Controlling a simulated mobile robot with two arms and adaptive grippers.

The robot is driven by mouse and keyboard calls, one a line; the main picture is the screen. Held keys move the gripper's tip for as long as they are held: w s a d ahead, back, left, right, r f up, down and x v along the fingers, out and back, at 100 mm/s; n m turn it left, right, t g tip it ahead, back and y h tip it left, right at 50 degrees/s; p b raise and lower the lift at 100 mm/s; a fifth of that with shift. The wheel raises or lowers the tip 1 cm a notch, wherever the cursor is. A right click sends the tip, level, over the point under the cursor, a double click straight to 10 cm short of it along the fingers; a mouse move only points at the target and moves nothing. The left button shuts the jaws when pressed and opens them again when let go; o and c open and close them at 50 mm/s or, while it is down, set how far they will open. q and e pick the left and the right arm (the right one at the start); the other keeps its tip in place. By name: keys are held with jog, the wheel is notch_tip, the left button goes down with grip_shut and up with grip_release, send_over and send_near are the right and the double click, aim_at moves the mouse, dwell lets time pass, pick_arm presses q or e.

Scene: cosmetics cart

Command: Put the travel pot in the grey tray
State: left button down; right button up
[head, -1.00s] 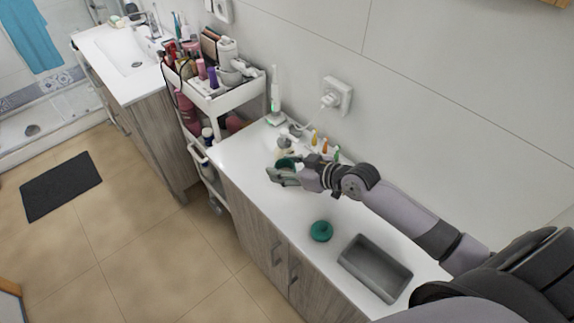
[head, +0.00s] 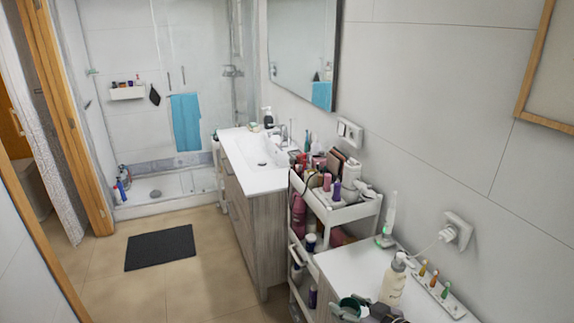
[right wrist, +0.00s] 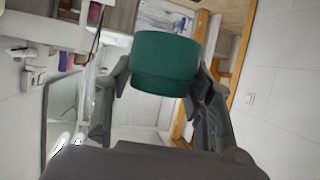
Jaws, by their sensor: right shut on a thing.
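The travel pot (right wrist: 166,64) is a short dark green round pot. In the right wrist view it sits between the two fingers of my right gripper (right wrist: 160,85), which is shut on it. In the head view, a green bit of the pot (head: 350,302) shows at the bottom edge, beside the pump bottle, with part of my right gripper (head: 368,312). The grey tray is outside both current views. My left gripper is not in view.
A cream pump bottle (head: 393,281), an electric toothbrush (head: 388,222) and a holder with small coloured brush heads (head: 438,290) stand on the white counter (head: 345,264). A crowded white cart (head: 345,213) stands beyond it.

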jog(key=a+r+b, duration=0.2)
jog(key=a+b, duration=0.1)
jog(key=shift+w, duration=0.35)
jog(key=s+d+r+m+h+b, duration=0.1)
jog(key=s+r+m+h+b, duration=0.1)
jog(key=r+b, duration=0.3)
jog(key=s+d+r+m+t+h+b, duration=0.1)
jog(key=s+r+m+h+b, duration=0.2)
jog(key=r, duration=0.4)
jog(key=shift+s+d+m+h+b, duration=0.15)
jog(key=shift+d+m+h+b, duration=0.3)
jog(key=shift+b, duration=0.4)
